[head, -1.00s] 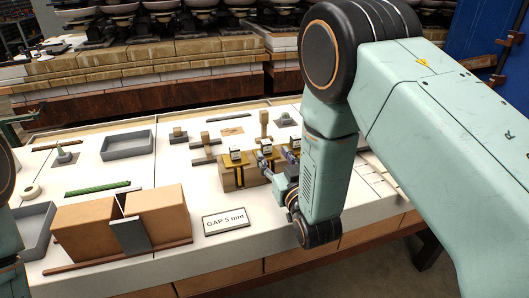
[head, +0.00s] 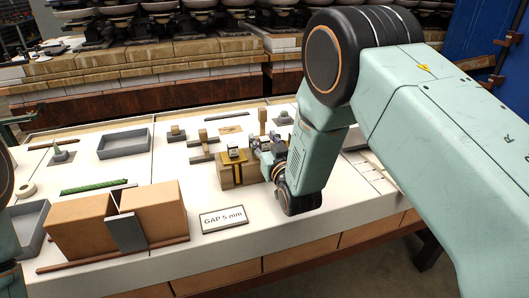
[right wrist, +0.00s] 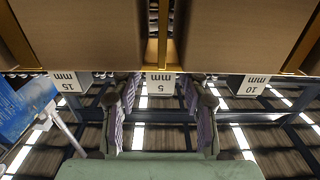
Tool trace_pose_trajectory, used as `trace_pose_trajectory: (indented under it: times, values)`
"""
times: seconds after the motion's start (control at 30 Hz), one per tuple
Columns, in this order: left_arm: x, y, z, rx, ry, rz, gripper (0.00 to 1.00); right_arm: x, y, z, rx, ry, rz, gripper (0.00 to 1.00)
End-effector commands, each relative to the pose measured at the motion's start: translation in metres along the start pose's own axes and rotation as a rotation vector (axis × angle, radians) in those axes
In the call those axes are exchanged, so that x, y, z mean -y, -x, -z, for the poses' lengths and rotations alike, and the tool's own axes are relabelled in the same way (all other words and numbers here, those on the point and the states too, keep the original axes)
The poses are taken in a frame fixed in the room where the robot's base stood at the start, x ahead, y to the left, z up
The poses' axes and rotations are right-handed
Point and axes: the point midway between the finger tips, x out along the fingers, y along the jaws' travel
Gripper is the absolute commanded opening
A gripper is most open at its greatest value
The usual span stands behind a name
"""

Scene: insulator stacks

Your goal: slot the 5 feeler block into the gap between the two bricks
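The two brown bricks, the left one (head: 82,228) and the right one (head: 160,208), stand at the front left of the bench, with a thin grey plate (head: 126,233) in front of the gap between them. The 5 feeler block (right wrist: 160,84) shows its upside-down "5 mm" label in the right wrist view, in the middle of a row. My right gripper (head: 263,147) is at the row, covering part of it in the head view. Its fingers (right wrist: 161,118) are open, one on each side of the 5 block and apart from it. My left gripper is out of view.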

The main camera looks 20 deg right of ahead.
Motion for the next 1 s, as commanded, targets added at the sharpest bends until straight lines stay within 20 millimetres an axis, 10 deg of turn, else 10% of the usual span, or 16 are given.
trace_pose_trajectory:
  times: [0.47,1.0]
  values:
    - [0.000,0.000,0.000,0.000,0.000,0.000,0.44,0.000,0.000,0.000,0.001,0.000,0.000,0.01]
    - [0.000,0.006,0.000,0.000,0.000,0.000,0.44,0.000,0.000,0.018,-0.004,0.000,0.001,0.00]
